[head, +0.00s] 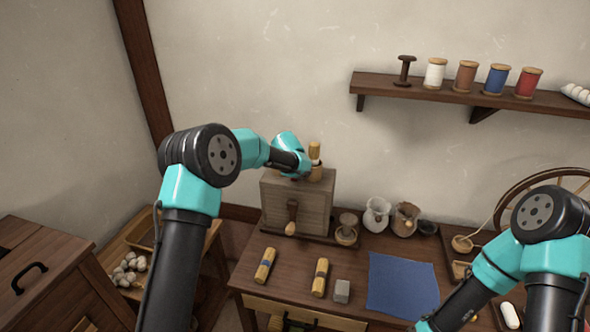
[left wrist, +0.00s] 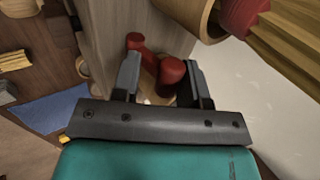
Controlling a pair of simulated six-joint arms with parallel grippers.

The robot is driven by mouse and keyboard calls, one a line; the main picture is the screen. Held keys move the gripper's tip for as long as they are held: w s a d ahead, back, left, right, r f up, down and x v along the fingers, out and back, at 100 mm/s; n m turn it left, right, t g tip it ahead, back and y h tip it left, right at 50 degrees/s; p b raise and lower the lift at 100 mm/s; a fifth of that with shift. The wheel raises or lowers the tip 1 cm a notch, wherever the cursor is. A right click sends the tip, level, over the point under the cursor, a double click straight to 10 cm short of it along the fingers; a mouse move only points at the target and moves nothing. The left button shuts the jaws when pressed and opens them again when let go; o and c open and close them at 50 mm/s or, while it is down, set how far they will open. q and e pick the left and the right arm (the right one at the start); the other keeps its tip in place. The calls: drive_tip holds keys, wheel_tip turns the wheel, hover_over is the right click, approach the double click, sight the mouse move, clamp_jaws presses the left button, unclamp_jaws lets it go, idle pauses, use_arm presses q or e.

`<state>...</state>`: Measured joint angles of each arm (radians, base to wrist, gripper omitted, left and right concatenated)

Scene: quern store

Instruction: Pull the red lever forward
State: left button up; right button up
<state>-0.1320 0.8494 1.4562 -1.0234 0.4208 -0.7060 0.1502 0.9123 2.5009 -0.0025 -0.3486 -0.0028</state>
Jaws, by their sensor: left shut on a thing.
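The red lever (left wrist: 171,72) shows in the left wrist view as a red rod with rounded ends, beside a pale wooden wall. Its near end lies between the two dark fingers of my left gripper (left wrist: 160,80), which is shut on it. In the head view my left gripper (head: 306,167) is at the top of a grey wooden box (head: 285,205) on the table, and I cannot make out the lever there. My right arm reaches down past the bottom edge, so its gripper is out of the picture.
A wooden crank handle (head: 291,228) is on the box front. The table (head: 300,258) also bears bundles, a grey block (head: 342,291), a blue cloth (head: 402,285) and sacks (head: 376,214).

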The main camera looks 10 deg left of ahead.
use_arm(q)
drive_tip(key=shift+s+a+f, duration=0.2)
drive_tip(key=shift+s+f, duration=0.05)
idle(0.3)
drive_tip(key=o, duration=0.9)
drive_tip(key=shift+d+r, duration=0.1)
drive_tip(key=shift+r, duration=0.1)
drive_tip(key=v, duration=1.7)
drive_tip(key=shift+s, duration=0.35)
